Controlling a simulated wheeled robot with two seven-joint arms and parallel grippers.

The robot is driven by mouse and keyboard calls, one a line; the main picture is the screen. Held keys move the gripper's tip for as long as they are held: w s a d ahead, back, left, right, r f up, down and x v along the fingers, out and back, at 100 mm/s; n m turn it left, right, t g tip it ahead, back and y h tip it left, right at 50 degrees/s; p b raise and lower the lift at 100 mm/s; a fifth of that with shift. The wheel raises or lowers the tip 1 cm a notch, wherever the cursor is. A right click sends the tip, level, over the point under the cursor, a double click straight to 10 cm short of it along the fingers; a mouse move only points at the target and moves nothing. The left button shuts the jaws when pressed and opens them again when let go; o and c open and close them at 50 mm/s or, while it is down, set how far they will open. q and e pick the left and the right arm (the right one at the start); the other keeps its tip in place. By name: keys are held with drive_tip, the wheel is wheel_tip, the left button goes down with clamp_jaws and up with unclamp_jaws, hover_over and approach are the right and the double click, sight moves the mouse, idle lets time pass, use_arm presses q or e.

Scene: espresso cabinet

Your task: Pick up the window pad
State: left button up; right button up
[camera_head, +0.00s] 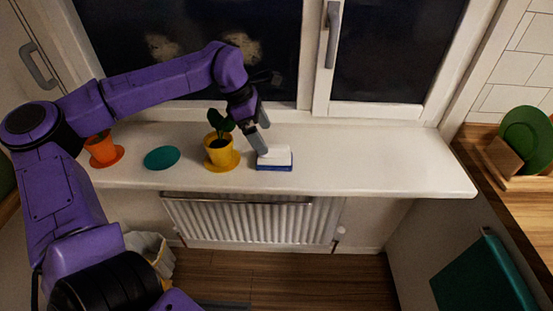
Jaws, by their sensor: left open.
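The window pad (275,161) is a small block, white on top with a blue lower edge. It lies on the white windowsill (370,162) below the window. My left gripper (264,138) reaches down from the upper left, its grey fingers just above and at the pad's upper left. The gripper is open; I cannot tell whether a finger touches the pad. My right gripper is not in view.
A yellow pot with a plant (219,150) stands just left of the pad. A teal disc (161,158) and an orange pot (102,149) stand farther left. The sill right of the pad is clear. A radiator (250,220) is below.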

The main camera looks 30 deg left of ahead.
sight(273, 146)
use_arm(q)
drive_tip(key=x, duration=0.2)
drive_tip(key=p+x, duration=0.1)
drive_tip(key=x, duration=0.4)
drive_tip(key=shift+w+d+f+p, duration=0.25)
drive_tip(key=shift+w+d+p, duration=0.05)
drive_tip(key=shift+d+p, duration=0.1)
drive_tip(key=shift+w+d+f, duration=0.1)
drive_tip(key=shift+w+f, duration=0.05)
drive_tip(key=shift+f, duration=0.15)
drive_tip(key=c, duration=1.2)
